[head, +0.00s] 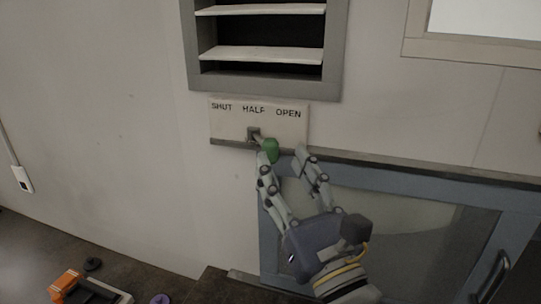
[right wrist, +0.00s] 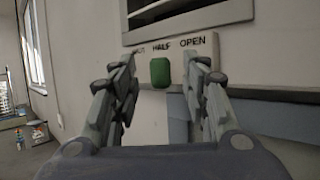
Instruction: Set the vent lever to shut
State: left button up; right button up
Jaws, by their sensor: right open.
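The vent lever has a green knob (head: 271,150) on a short metal stem. It comes out of a pivot on a pale label plate (head: 230,124) marked SHUT, HALF and OPEN from left to right. The knob sits below the lettering, between HALF and OPEN in the head view. My right gripper (head: 288,154) is open, its fingertips close to the knob. In the right wrist view the green knob (right wrist: 160,72) shows between the two open fingers, just beyond the tips; I cannot tell if either touches it. My left gripper is not in view.
The vent (head: 261,54) with white slats is above the plate. A blue-framed cabinet window (head: 400,180) lies below and right, under a dark ledge. An orange item (head: 66,283) lies on the dark surface at lower left. A wall socket (head: 22,178) is at left.

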aim_at(274, 148)
jog(key=shift+w+a+b, duration=0.2)
jog(key=shift+w+b, duration=0.15)
jog(key=shift+w, duration=0.1)
jog(key=p+x, duration=0.1)
jog(key=x, duration=0.3)
jog(key=shift+w+r+p, duration=0.1)
jog(key=shift+r+p, duration=0.2)
jog(key=shift+p, duration=0.1)
jog(key=shift+w+a+r, duration=0.15)
jog(key=shift+w+a, duration=0.15)
jog(key=shift+w, duration=0.25)
jog(key=shift+c, duration=0.2)
grip_shut()
